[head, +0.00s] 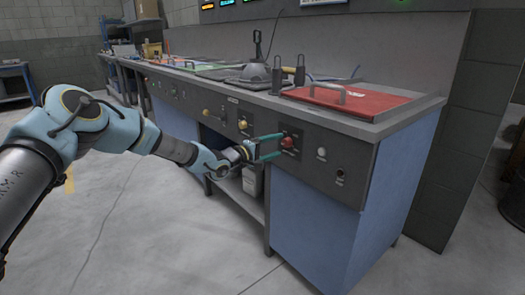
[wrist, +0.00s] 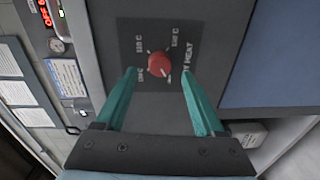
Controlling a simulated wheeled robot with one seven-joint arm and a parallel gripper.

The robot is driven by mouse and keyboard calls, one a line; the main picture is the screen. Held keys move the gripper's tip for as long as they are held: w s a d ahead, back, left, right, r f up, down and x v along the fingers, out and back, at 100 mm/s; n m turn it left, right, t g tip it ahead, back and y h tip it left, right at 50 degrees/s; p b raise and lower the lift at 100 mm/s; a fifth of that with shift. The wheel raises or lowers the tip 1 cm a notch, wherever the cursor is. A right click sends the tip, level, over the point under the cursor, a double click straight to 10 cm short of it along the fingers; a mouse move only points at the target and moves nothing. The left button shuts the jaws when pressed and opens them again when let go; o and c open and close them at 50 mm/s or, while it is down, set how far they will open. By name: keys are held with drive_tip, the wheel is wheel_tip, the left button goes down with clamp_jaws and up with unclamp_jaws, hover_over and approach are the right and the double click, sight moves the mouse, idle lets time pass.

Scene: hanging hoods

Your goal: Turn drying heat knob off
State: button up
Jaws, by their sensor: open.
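The red drying heat knob (head: 289,142) is on the dark front panel of the workbench. In the wrist view the knob (wrist: 158,62) sits on a dark plate with temperature marks around it and a label ending in "Y HEAT", partly hidden by a finger. Which mark the knob points at is too small to tell. My gripper (head: 282,144) is open in front of the panel. In the wrist view its two teal fingers (wrist: 158,71) are on either side of the knob, with gaps to it on both sides. I see no contact.
A red-topped tray with a handle (head: 345,96) lies on the bench above the knob. A white knob (head: 321,153) is to its right, a yellow knob (head: 243,124) to its left. A blue cabinet side (head: 310,215) is below. The floor in front is clear.

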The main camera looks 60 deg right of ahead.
drive_tip(key=v, duration=0.7)
drive_tip(key=shift+a, duration=0.4)
drive_tip(key=shift+w, duration=0.2)
drive_tip(key=w+a+f+m+t+y, duration=0.1)
drive_tip(key=w+a+f+t+y, duration=0.2)
drive_tip(key=w+a, duration=0.65)
drive_tip(key=w+a+f+t+y, duration=0.1)
drive_tip(key=w+a+t+y, duration=0.3)
drive_tip(key=w+a, duration=0.6)
drive_tip(key=w+a+r+n+t+y, duration=0.1)
drive_tip(key=w+a+y, duration=0.15)
drive_tip(key=a, duration=1.05)
drive_tip(key=w+a+r+t+y, duration=0.1)
drive_tip(key=w+a+y, duration=0.15)
drive_tip(key=a, duration=0.95)
drive_tip(key=s+a+r+n+g+y, duration=0.1)
drive_tip(key=s+a+r+y, duration=0.1)
drive_tip(key=s+a, duration=0.8)
drive_tip(key=s+a+r+n+g+y, duration=0.25)
drive_tip(key=s+a, duration=0.25)
drive_tip(key=a, duration=1)
wheel_tip(320, 180, up, 18)
drive_tip(key=w+p, duration=0.1)
drive_tip(key=p, duration=1.8)
drive_tip(key=shift+m+t, duration=0.45)
